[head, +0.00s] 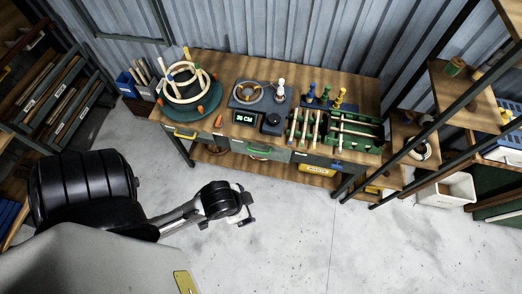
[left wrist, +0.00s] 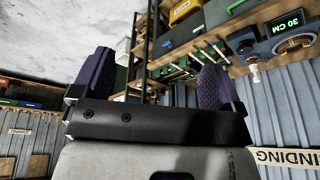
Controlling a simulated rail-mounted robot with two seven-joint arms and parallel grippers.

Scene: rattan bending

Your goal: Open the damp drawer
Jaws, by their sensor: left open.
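The wooden workbench (head: 225,125) has a row of grey drawers under its top. The left drawer has a yellow handle (head: 184,134) and the middle drawer has a green handle (head: 258,150). Both look shut. Small labels are too blurred to read, so I cannot tell which is the damp drawer. My left gripper (head: 247,205) is in front of the bench, over the floor, apart from the drawers. It is open and empty; its two purple-dark fingers show in the left wrist view (left wrist: 155,85). My right gripper is not in view.
On the bench are a round green form with pegs (head: 188,97), a display reading 30 CM (head: 244,117) and a green rack of sticks (head: 352,133). A yellow box (head: 317,169) sits on the lower shelf. Shelving stands at right and left. The concrete floor (head: 310,235) is clear.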

